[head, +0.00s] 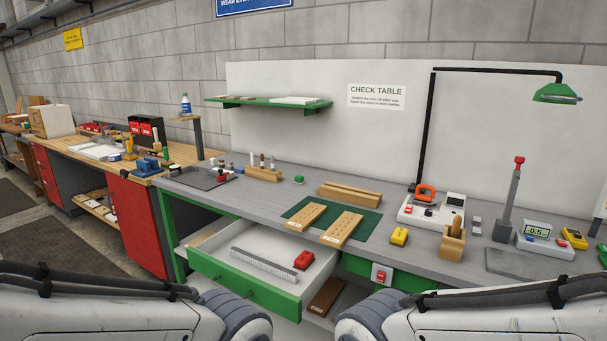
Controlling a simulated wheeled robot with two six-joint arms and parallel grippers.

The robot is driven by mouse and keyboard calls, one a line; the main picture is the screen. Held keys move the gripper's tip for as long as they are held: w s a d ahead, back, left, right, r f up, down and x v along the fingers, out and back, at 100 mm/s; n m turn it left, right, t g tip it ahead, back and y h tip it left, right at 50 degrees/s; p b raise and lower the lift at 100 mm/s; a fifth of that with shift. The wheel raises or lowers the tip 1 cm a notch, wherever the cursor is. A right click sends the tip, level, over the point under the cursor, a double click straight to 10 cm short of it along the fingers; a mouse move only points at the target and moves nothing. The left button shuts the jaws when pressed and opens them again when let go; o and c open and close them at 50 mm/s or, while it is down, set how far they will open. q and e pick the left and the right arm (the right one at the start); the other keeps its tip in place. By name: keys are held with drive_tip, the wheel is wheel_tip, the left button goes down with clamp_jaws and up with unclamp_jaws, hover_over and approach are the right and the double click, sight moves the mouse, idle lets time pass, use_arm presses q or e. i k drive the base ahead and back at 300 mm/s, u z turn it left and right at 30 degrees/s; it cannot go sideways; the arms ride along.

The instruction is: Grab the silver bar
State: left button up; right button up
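A long silver bar (264,263) with a ridged, toothed-looking face lies in the open green-fronted drawer (240,287) under the grey check table. It lies slantwise, its right end nearer to me. A small red object (303,260) sits in the drawer just beyond the bar's right part. Parts of my two arms show at the bottom left and bottom right corners. Both grippers are out of the picture, so their state does not show. Nothing covers the bar.
The grey check table (300,187) holds two drilled wooden boards (305,215) on a green mat, a yellow block (399,236), a tester (432,212) and a lamp (557,93). A wooden bench with red cabinets (138,226) stands left. A brown board (326,297) lies below the drawer.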

sight(290, 276)
drive_tip(key=u, duration=0.35)
drive_tip(key=i, duration=1.75)
drive_tip(key=z, duration=0.15)
